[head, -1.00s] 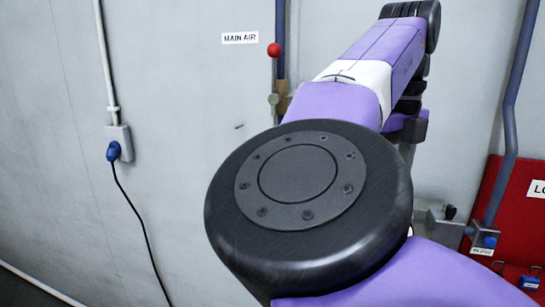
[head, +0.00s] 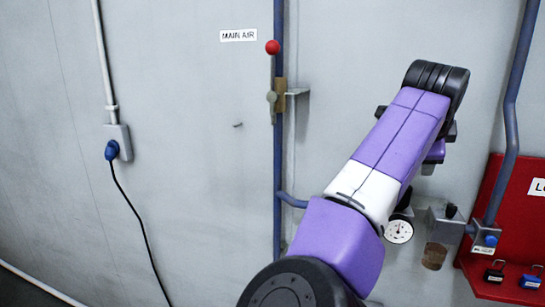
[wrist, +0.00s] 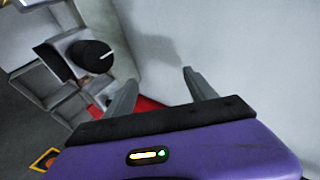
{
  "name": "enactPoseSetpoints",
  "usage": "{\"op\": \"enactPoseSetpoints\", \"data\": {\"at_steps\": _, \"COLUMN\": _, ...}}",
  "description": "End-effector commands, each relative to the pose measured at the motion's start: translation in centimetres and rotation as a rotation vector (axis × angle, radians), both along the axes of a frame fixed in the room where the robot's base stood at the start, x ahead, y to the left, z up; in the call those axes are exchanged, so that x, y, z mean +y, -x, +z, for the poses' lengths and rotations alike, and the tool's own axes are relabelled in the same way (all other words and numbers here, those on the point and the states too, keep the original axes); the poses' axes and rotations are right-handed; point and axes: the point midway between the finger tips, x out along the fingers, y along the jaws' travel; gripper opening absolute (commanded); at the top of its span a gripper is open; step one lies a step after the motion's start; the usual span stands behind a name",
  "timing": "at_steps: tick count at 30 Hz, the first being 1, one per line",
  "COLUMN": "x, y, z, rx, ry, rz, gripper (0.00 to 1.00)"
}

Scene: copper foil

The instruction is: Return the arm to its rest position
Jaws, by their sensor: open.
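My gripper (wrist: 161,75) shows in the wrist view with its two grey fingers spread apart and nothing between them. The pale wall lies beyond the fingers. In the head view my purple and white arm (head: 402,130) reaches up from the bottom centre toward the upper right, in front of the wall.
A gauge (head: 399,231) and a filter unit (head: 436,240) sit close beside my arm. A red board (head: 515,215) with padlocks is at right. The left wall is mostly clear.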

Motion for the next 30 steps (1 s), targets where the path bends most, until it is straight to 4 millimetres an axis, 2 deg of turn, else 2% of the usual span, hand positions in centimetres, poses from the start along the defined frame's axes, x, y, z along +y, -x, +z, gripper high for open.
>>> {"op": "enactPoseSetpoints", "data": {"at_steps": 1, "x": -1.4, "y": 0.0, "z": -0.8, "rx": -0.012, "ry": 0.093, "rz": 0.008, "gripper": 0.65}}
{"op": "enactPoseSetpoints", "data": {"at_steps": 3, "x": -3.0, "y": 0.0, "z": -1.0, "rx": -0.035, "ry": 0.226, "rz": 0.030, "gripper": 0.65}}
{"op": "enactPoseSetpoints", "data": {"at_steps": 6, "x": -4.5, "y": 0.3, "z": -1.3, "rx": -0.058, "ry": 0.406, "rz": 0.060, "gripper": 0.65}}
{"op": "enactPoseSetpoints", "data": {"at_steps": 13, "x": -5.9, "y": 1.8, "z": -2.2, "rx": -0.081, "ry": 0.810, "rz": 0.135, "gripper": 0.65}}
{"op": "enactPoseSetpoints", "data": {"at_steps": 17, "x": -5.2, "y": 3.2, "z": -3.2, "rx": -0.087, "ry": 1.022, "rz": 0.186, "gripper": 0.65}}
{"op": "enactPoseSetpoints", "data": {"at_steps": 23, "x": -2.8, "y": 6.0, "z": -5.9, "rx": -0.096, "ry": 1.308, "rz": 0.279, "gripper": 0.65}}
{"op": "enactPoseSetpoints", "data": {"at_steps": 30, "x": 1.2, "y": 10.5, "z": -10.7, "rx": -0.121, "ry": 1.568, "rz": 0.407, "gripper": 0.65}}
